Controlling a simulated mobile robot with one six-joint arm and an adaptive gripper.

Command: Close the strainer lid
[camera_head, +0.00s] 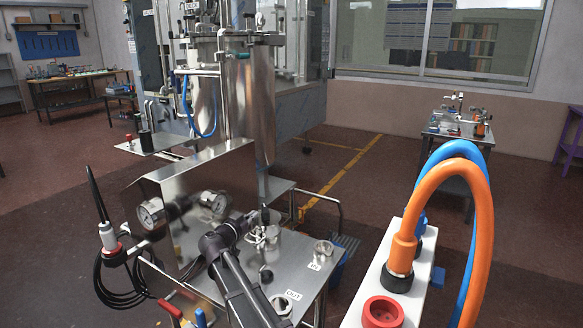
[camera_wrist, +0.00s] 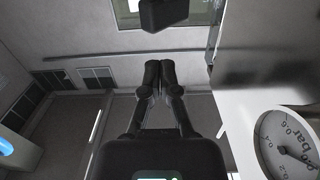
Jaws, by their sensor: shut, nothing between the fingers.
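A small metal fitting, apparently the strainer (camera_head: 266,236), stands on the steel bench beside the upright panel in the head view. Its lid cannot be clearly told apart from the metal and dark parts around it. My gripper (camera_head: 250,217) is at the end of my dark arm, close to the upper left of this fitting, and partly blends with it. In the wrist view my gripper (camera_wrist: 160,75) has its two fingertips together with nothing between them. A dark block (camera_wrist: 163,13) shows beyond the fingertips, apart from them; I cannot tell what it is.
A pressure gauge (camera_head: 151,213) sits on the steel panel (camera_head: 205,190) left of my arm; a gauge (camera_wrist: 285,145) also shows in the wrist view. Orange (camera_head: 440,200) and blue hoses arch over a white block at right. Ports marked IN and OUT are on the bench.

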